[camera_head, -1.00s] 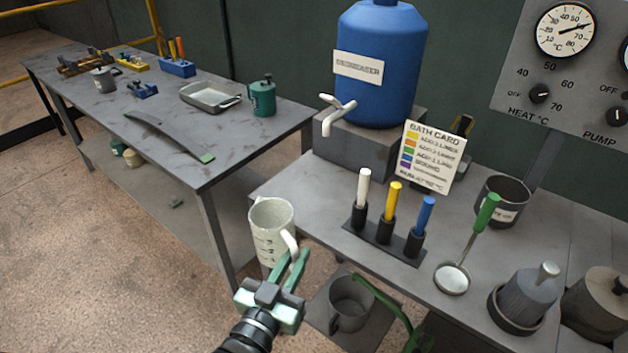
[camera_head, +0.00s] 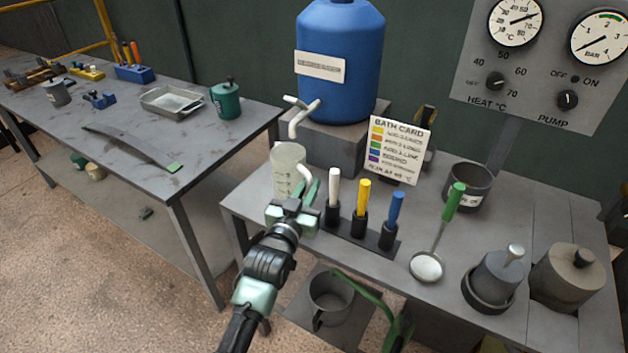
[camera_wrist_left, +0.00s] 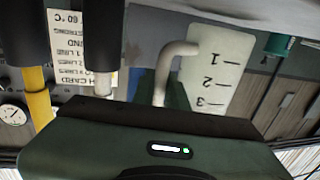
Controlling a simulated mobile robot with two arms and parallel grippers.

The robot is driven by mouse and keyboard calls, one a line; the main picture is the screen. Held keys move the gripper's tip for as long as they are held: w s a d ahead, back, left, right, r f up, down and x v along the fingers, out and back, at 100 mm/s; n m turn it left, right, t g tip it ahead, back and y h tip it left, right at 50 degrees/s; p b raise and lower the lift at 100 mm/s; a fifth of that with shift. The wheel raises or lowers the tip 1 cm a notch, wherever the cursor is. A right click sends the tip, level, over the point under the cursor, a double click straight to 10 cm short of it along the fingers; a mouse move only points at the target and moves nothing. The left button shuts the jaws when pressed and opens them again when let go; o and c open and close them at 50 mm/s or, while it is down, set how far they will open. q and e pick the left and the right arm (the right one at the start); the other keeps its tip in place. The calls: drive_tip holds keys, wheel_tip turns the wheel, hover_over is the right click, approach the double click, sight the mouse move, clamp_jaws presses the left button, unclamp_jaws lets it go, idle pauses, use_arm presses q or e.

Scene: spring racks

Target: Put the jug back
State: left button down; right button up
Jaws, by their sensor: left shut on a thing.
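The jug (camera_head: 287,160) is white and translucent, with level marks on its side. It stands upright in front of the tap of the blue barrel, over or at the left edge of the right-hand bench; I cannot tell whether it touches the bench top. My left gripper (camera_head: 307,190) is shut on its handle, on the jug's right side. In the left wrist view the jug (camera_wrist_left: 215,75) shows marks 1, 2 and 3, and its curved handle runs down behind my gripper (camera_wrist_left: 165,95). My right gripper is not in view.
The blue barrel (camera_head: 340,65) with a white tap (camera_head: 300,115) stands behind the jug. A rack (camera_head: 345,238) with white, yellow and blue sticks stands close to the right of my gripper. A ladle (camera_head: 427,264) and a dark pot (camera_head: 468,186) are further right.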

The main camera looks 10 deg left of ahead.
use_arm(q)
drive_tip(key=w, duration=0.3)
drive_tip(key=shift+w+d+r, duration=0.1)
drive_tip(key=shift+d+r, duration=0.05)
drive_tip(key=shift+d, duration=0.05)
drive_tip(key=shift+w+d+f+p, duration=0.1)
drive_tip(key=shift+w+f+p, duration=0.25)
drive_tip(key=shift+f, duration=0.5)
drive_tip(key=shift+s, duration=0.1)
drive_tip(key=shift+f, duration=0.1)
drive_tip(key=c, duration=1.4)
unclamp_jaws()
drive_tip(key=shift+f, duration=0.1)
drive_tip(key=shift+c, duration=0.2)
